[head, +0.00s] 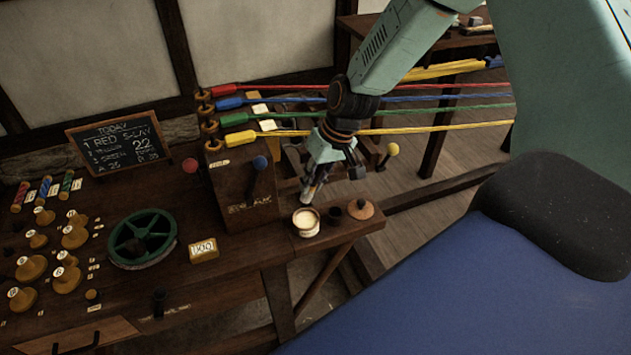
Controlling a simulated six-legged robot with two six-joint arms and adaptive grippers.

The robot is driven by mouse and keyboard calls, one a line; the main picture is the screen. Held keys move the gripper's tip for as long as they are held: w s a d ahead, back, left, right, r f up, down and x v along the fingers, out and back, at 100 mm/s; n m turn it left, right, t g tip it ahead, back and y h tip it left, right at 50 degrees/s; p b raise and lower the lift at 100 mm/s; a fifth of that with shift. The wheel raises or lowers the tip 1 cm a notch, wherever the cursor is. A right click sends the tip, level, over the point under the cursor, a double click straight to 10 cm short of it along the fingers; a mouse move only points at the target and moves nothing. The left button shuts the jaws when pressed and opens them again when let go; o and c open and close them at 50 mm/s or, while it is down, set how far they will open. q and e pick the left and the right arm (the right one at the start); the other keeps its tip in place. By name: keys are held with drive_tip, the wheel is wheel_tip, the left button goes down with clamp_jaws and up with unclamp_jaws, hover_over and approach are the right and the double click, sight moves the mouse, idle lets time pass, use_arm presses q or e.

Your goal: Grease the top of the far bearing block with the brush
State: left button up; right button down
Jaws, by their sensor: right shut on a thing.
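My right gripper (332,172) points down over the right end of the bench and is shut on the brush. The brush (311,189) shows as a short, pale-tipped piece below the fingers, just above an open round tin of cream-coloured grease (306,221). I cannot tell whether its tip touches the tin's rim. I cannot make out the far bearing block for certain; the gripper and the wooden box hide part of the bench behind. My left gripper is not in view.
A wooden lever box (240,190) stands left of the gripper. A small dark cup (335,214) and a knobbed wooden lid (361,210) sit right of the tin.

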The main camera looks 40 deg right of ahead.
drive_tip(key=shift+d, duration=0.1)
drive_tip(key=shift+a+f+b, duration=0.25)
drive_tip(key=shift+a+b, duration=0.05)
drive_tip(key=shift+f+b, duration=0.25)
drive_tip(key=shift+b, duration=0.05)
drive_tip(key=f+b, duration=0.3)
drive_tip(key=shift+w+d+f, duration=0.1)
drive_tip(key=shift+d+f, duration=0.15)
drive_tip(key=shift+f, duration=0.05)
drive_tip(key=shift+a+f+b, duration=0.2)
drive_tip(key=shift+f+b, duration=0.5)
drive_tip(key=shift+b, duration=0.15)
drive_tip(key=shift+d, duration=0.15)
drive_tip(key=shift+f, duration=0.1)
